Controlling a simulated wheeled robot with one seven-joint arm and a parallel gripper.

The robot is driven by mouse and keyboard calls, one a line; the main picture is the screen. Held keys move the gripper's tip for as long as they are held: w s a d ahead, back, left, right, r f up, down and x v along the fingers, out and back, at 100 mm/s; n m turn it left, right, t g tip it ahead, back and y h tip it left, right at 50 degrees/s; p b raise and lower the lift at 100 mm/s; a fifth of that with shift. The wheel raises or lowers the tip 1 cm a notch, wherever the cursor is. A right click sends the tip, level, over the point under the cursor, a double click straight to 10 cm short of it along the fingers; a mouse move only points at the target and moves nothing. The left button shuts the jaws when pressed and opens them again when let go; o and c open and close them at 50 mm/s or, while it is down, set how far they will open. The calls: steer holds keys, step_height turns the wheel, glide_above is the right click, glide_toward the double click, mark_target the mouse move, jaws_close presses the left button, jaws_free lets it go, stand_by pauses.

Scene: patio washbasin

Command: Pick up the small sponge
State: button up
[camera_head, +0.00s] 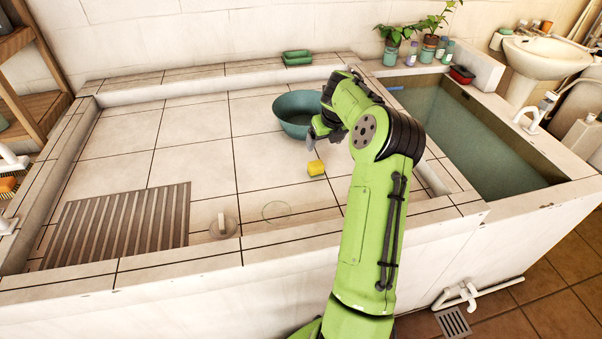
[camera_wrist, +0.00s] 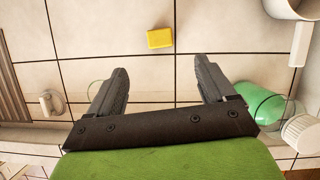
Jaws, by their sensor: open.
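The small sponge (camera_head: 316,168) is a yellow block lying on the tiled counter, just in front of the teal basin. It also shows in the wrist view (camera_wrist: 160,38), at the upper middle, beyond the fingertips and roughly centred between them. My gripper (camera_wrist: 160,68) has its two dark fingers spread wide, with nothing between them but tile. In the head view my gripper (camera_head: 318,134) is above the counter near the basin, partly hidden by my wrist, and apart from the sponge.
The teal basin (camera_head: 294,112) stands close behind the sponge. A clear round dish (camera_head: 276,211) and a round lid-like item with a handle (camera_head: 222,227) lie near the front edge. A slatted rack (camera_head: 120,225) is at left. In the wrist view, a green vessel (camera_wrist: 262,102) is at right.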

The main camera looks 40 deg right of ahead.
mark_target(317, 164)
steer(key=b+x, duration=0.1)
steer(key=x, duration=1)
steer(key=shift+s+d+b, duration=0.1)
steer(key=shift+d+b, duration=0.05)
steer(key=shift+b, duration=0.2)
steer(key=x, duration=0.1)
steer(key=b+x, duration=0.1)
steer(key=x, duration=0.3)
steer(key=shift+a+f+b, duration=0.2)
steer(key=shift+a+b, duration=0.1)
steer(key=shift+a, duration=0.05)
steer(key=shift+s, duration=0.1)
steer(key=c, duration=1)
step_height(317, 164, up, 10)
steer(key=p, duration=0.3)
steer(key=shift+r, duration=0.1)
steer(key=shift+c, duration=0.2)
